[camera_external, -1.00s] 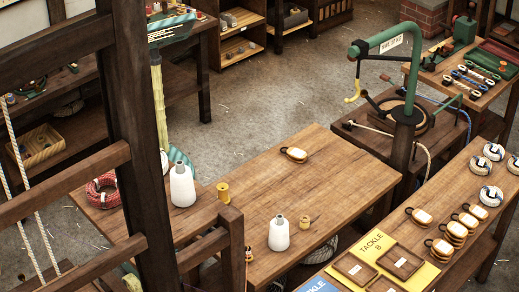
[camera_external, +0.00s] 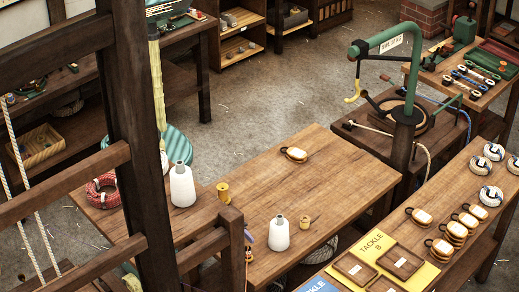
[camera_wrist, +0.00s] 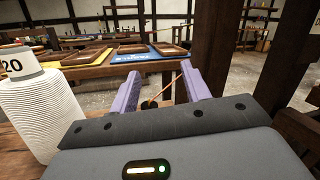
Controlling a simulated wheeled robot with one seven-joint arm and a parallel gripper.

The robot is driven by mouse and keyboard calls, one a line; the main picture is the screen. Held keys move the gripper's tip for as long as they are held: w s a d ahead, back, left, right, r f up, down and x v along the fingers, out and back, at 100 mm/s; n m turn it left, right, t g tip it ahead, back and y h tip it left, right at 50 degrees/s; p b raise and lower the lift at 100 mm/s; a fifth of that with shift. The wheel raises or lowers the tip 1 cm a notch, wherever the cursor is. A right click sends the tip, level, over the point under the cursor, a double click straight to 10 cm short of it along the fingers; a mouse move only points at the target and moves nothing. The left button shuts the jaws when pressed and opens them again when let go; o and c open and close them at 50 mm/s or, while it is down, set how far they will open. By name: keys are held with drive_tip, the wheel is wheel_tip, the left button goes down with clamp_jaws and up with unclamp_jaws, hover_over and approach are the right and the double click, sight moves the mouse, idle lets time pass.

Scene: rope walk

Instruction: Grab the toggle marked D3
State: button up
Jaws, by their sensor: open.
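I cannot read a D3 mark in any view. In the wrist view my gripper (camera_wrist: 158,90) has two purple fingers spread apart. A thin orange-brown stick (camera_wrist: 167,87) shows between them, with a dark piece at its lower end. I cannot tell whether it is a toggle or how far off it is. In the external view a small orange and dark object (camera_external: 249,254) is by the wooden post near the table's front edge, with a bit of purple above it. Most of my arm and gripper is hidden there by the timber frame.
A white cone of twine (camera_wrist: 42,110) marked 20 stands close on the left. A dark post (camera_wrist: 287,60) rises on the right. The table (camera_external: 300,190) holds another cone (camera_external: 279,233), a yellow spool (camera_external: 223,191) and a wooden block (camera_external: 295,154). A yellow Tackle B mat (camera_external: 412,258) lies beyond.

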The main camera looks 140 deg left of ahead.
sight(250, 260)
drive_tip(key=s+a+f+m, duration=0.1)
drive_tip(key=s+a+f+m+g+p, duration=0.1)
drive_tip(key=f, duration=0.1)
drive_tip(key=s+a+f+m+g, duration=0.1)
drive_tip(key=f, duration=0.1)
drive_tip(key=shift+s+f+h+p, duration=0.1)
drive_tip(key=shift+s+h+p, duration=0.2)
drive_tip(key=shift+h, duration=0.1)
drive_tip(key=shift+w, duration=0.1)
drive_tip(key=shift+x, duration=1.1)
drive_tip(key=shift+d, duration=0.1)
drive_tip(key=shift+p+x, duration=0.5)
drive_tip(key=shift+x, duration=2.1)
clamp_jaws()
